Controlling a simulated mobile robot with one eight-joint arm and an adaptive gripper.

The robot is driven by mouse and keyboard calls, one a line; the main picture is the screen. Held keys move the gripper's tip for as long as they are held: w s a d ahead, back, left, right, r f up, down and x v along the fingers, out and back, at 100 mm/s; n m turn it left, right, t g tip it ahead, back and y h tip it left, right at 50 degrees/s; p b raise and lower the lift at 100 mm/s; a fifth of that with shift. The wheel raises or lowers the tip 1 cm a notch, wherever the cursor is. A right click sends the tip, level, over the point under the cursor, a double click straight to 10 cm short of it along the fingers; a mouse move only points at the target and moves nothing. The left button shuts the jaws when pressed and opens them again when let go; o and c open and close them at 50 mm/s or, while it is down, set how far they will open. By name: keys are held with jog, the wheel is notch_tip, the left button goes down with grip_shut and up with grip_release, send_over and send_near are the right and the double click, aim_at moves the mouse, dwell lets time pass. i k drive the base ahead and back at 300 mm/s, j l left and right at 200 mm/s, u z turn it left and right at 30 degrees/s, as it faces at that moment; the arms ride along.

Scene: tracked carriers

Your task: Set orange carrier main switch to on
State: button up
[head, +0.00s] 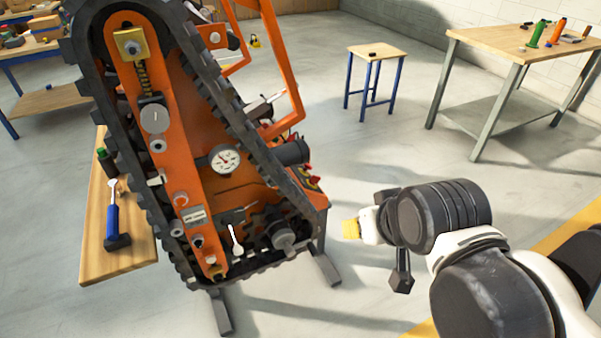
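The orange carrier (187,110) stands left of centre, tilted up on its black track. Its side carries a white dial gauge (224,158) and a small white lever (236,240). Small red controls (313,182) sit on a box at its right rear, partly behind the track; I cannot tell which part is the main switch or how it is set. My gripper (351,229) is right of the carrier's lower end, apart from it, its yellow tip pointing left. Its fingers are too small and edge-on to tell whether they are open.
A wooden bench (97,251) behind the carrier's left side holds a blue-handled tool (113,222). A small stool (377,51) and a workbench (470,38) stand at the back right. Grey feet (325,268) stick out below the carrier. Floor around my gripper is clear.

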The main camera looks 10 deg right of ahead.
aim_at(314, 180)
jog(key=i+l, duration=0.25)
jog(key=l, duration=0.15)
jog(key=i+l, duration=0.25)
jog(key=l, duration=0.2)
jog(key=i+l, duration=0.2)
jog(key=l, duration=0.2)
jog(key=i+l, duration=0.25)
jog(key=l, duration=0.15)
jog(key=i+l, duration=0.25)
jog(key=l, duration=0.15)
